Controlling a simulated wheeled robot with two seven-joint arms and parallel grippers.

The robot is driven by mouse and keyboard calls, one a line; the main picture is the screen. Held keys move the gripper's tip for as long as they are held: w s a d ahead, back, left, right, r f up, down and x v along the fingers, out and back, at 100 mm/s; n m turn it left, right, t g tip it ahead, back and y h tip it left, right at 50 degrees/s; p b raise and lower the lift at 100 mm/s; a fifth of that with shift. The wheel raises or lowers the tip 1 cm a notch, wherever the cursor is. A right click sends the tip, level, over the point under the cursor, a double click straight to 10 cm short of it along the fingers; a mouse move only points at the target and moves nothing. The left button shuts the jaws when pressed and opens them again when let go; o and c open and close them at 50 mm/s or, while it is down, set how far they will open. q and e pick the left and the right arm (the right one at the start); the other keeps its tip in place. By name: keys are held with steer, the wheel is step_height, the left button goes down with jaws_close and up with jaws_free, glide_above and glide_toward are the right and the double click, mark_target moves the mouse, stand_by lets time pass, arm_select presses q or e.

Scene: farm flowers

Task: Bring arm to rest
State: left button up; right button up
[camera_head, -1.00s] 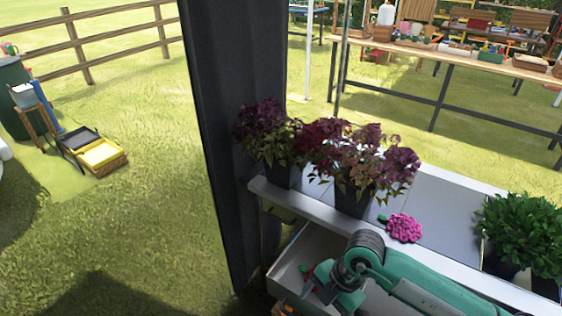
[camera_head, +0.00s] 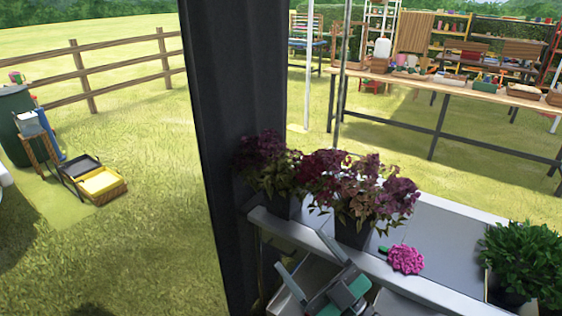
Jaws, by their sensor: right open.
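My right gripper (camera_head: 298,249) is at the bottom middle of the head view, in front of the table's near edge. Its two grey fingers are spread wide and point up and to the left, with nothing between them. A teal and dark part of my right wrist shows just below the fingers. The rest of that arm is out of the frame. My left gripper is not in view.
A grey table (camera_head: 437,236) holds potted purple flowers (camera_head: 368,198), a pink flower (camera_head: 406,259) and a green plant (camera_head: 525,262). A drawer below is partly hidden by my gripper. A dark post (camera_head: 232,150) stands left.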

steer(key=s+d+f+m+g+h, duration=0.2)
steer(key=d+f+m+g+h, duration=0.1)
steer(key=d+f+m+h, duration=1.2)
steer(key=s+d+f+n+g+h, duration=0.1)
steer(key=s+d+f+n+g, duration=0.2)
steer(key=s+f+g, duration=1)
steer(key=s+f+t+p, duration=0.1)
steer(key=s+f, duration=0.1)
steer(key=f, duration=1.2)
steer(key=s+f+t, duration=0.1)
steer(key=s+f, duration=0.1)
steer(key=f, duration=1.2)
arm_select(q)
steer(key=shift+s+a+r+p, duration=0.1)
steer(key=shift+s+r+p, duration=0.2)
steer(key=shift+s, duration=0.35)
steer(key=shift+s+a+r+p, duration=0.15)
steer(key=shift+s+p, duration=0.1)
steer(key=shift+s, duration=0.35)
arm_select(e)
steer(key=s+d+f+g, duration=0.1)
steer(key=s+f, duration=0.9)
steer(key=s+d+f, duration=0.2)
steer(key=s+f, duration=0.7)
steer(key=f, duration=0.2)
steer(key=shift+s+d+n+g, duration=0.25)
steer(key=shift+s+n+g, duration=0.1)
steer(key=shift+n+g, duration=0.05)
steer(key=shift+c, duration=0.3)
